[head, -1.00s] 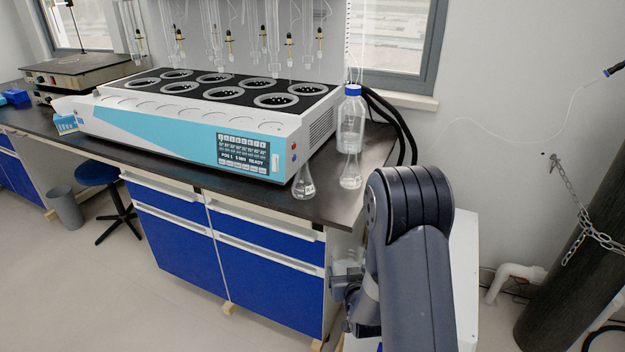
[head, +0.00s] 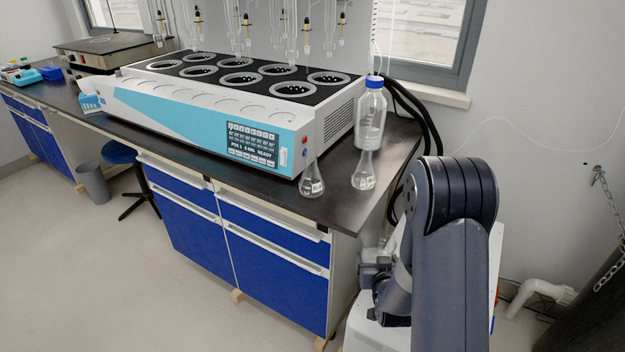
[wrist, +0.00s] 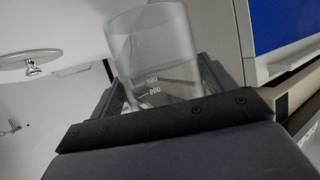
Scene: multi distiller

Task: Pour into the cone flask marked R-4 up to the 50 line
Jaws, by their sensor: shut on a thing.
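Two small glass cone flasks stand upright at the bench's right end, the left flask (head: 312,184) near the front edge and the right flask (head: 364,176) farther right. Each bears a white label too small to read surely, so I cannot tell which is R-4. My gripper (wrist: 165,92) is shut on a clear glass beaker (wrist: 152,48) with white graduation marks. A little clear liquid seems to lie low in it. In the head view my gripper (head: 376,274) is beside the bench's right end, below its top, partly hidden by my arm. The beaker (head: 374,246) shows faintly above it.
A blue-capped glass bottle (head: 370,118) stands just behind the right flask. A white and blue multi-position heater (head: 230,110) fills most of the bench (head: 345,206). Black hoses (head: 412,112) hang at the bench's right end. Glassware hangs above the heater.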

